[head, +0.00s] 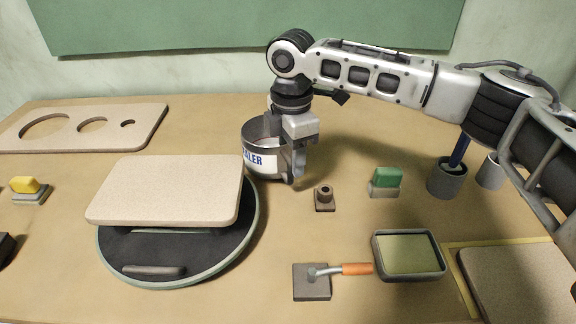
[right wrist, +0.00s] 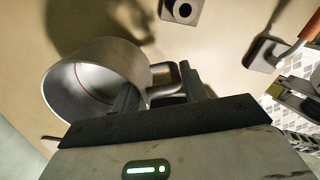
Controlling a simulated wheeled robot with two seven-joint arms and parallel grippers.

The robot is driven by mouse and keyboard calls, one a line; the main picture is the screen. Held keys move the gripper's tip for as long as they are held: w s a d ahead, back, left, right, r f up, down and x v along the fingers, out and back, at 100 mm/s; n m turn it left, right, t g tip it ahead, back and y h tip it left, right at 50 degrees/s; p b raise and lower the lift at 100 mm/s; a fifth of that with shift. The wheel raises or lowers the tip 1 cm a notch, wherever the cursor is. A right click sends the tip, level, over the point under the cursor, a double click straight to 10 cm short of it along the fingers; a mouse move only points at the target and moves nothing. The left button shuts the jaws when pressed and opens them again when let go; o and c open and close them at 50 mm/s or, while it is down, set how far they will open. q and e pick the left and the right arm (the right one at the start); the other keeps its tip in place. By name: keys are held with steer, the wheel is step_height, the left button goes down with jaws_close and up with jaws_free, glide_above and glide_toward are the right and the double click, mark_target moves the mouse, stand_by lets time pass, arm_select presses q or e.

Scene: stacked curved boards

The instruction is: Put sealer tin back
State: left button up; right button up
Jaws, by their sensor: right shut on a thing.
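The sealer tin (head: 257,160) is a grey, open-topped can with a white label reading "ALER" in view. It stands roughly upright behind and right of the round dark turntable. My right gripper (head: 298,160) is at the tin's right side, shut on its handle. In the right wrist view the tin (right wrist: 75,85) looks empty inside, and its looped handle (right wrist: 163,76) lies between the fingers of the right gripper (right wrist: 160,92). I cannot tell whether the tin's base touches the table. My left gripper is not in view.
A pale board (head: 170,190) lies over the turntable (head: 185,262). A board with holes (head: 145,118) lies at the back left. A small brown block (head: 324,198), green-topped block (head: 385,182), dark cup (head: 446,180), orange-handled tool (head: 345,269) and tray (head: 410,278) stand right and in front.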

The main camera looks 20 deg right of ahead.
steer(key=shift+f, duration=1.7)
steer(key=shift+f, duration=0.1)
steer(key=o, duration=1.3)
steer(key=shift+o, duration=0.2)
